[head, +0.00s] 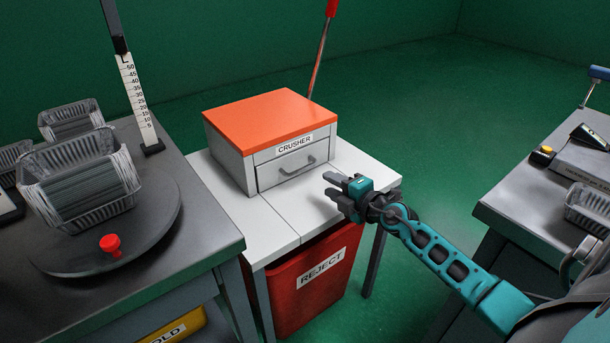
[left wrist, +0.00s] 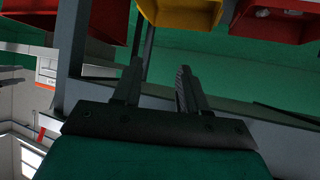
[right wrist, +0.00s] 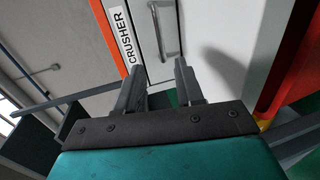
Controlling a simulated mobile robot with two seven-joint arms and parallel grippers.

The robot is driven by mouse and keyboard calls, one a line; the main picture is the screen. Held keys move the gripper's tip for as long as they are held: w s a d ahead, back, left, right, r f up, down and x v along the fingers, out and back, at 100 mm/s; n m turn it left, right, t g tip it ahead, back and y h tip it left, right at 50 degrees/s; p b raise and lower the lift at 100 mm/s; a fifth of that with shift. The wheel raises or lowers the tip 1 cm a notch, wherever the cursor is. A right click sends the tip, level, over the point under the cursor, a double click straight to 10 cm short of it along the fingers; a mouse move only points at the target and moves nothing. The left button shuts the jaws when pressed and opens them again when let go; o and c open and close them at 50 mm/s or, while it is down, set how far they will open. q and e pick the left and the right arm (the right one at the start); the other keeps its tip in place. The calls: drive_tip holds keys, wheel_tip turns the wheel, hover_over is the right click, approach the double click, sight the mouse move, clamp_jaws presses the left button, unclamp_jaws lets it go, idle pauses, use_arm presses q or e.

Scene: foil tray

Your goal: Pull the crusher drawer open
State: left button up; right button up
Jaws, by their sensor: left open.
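The crusher (head: 262,118) is a light grey box with an orange lid on a white table. Its drawer (head: 275,176), below the CRUSHER label, looks shut and has a grey bar handle (head: 297,164). My right gripper (head: 338,186) is open and empty, in front of and to the right of the handle, apart from it. In the right wrist view the handle (right wrist: 166,30) is ahead of the open fingers (right wrist: 159,74). My left gripper (left wrist: 158,75) is open and empty in the left wrist view, away from the crusher; it is not in the head view.
A red REJECT bin (head: 318,285) stands under the white table (head: 262,212). A dark bench (head: 205,225) with a turntable and foil-tray stack (head: 85,190) is on the left. A red-tipped lever (head: 320,55) rises behind the crusher. Another bench (head: 525,205) is on the right.

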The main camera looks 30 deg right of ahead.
sight(303, 170)
drive_tip(key=b+x, duration=0.5)
drive_tip(key=x, duration=0.5)
drive_tip(key=shift+w+a+f, duration=0.1)
drive_tip(key=shift+w+f, duration=0.1)
drive_tip(key=shift+w, duration=0.05)
drive_tip(key=shift+w+b, duration=0.3)
drive_tip(key=shift+w, duration=0.1)
drive_tip(key=shift+a, duration=0.1)
clamp_jaws()
